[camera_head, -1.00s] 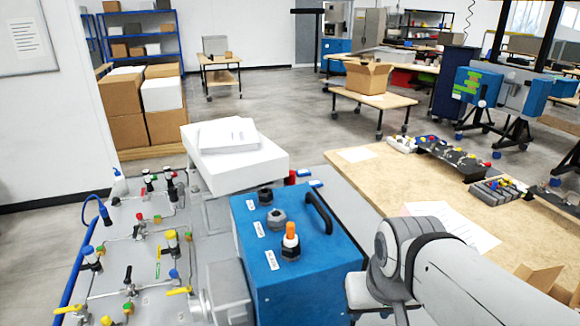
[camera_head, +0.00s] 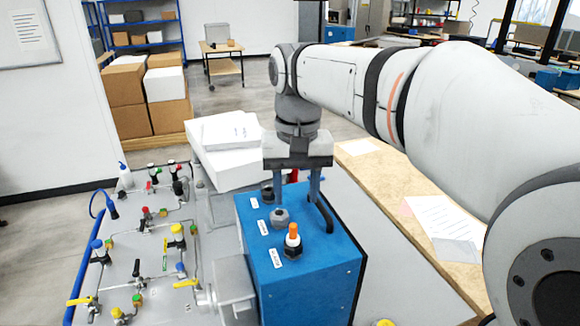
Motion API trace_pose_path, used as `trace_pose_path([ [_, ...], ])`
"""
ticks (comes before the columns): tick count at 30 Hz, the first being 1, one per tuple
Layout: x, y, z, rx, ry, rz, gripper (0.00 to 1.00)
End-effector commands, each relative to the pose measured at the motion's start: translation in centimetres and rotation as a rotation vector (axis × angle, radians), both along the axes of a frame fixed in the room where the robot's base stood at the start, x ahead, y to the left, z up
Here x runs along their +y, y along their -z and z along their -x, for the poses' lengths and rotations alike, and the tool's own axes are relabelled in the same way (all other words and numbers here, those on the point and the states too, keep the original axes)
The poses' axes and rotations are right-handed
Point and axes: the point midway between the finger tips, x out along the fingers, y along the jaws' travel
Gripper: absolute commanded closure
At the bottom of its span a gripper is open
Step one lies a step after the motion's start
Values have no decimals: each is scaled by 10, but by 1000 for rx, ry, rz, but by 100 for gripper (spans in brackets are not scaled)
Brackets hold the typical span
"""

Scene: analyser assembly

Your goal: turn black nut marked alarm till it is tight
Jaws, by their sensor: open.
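A blue box (camera_head: 312,276) carries a row of fittings on its top, each beside a small white label too small to read. The back one is a black nut (camera_head: 267,190). The middle one is a grey nut (camera_head: 280,217). I cannot tell which black nut is marked alarm. My gripper (camera_head: 296,202) points down over the back of the box, open, with nothing seen between its fingers. Its left finger is close to the back and middle nuts in the picture; contact cannot be told.
A black handle (camera_head: 323,214) on the box top is close to my right finger. A grey panel with valves and tubes (camera_head: 150,268) lies left of the box. A white box (camera_head: 228,164) stands behind. A wooden table (camera_head: 385,190) is at the right.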

Motion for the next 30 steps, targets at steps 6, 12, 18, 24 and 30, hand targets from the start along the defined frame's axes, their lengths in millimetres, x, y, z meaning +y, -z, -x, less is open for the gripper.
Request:
trace_pose_path([
  [6, 6, 1, -3, 10, -2, 4, 54],
  [12, 5, 18, -3, 9, -1, 3, 54],
  [18, 5, 42, -3, 10, -1, 5, 54],
  [24, 4, 65, -3, 10, 0, 5, 54],
  [30, 4, 89, -3, 10, 0, 5, 54],
])
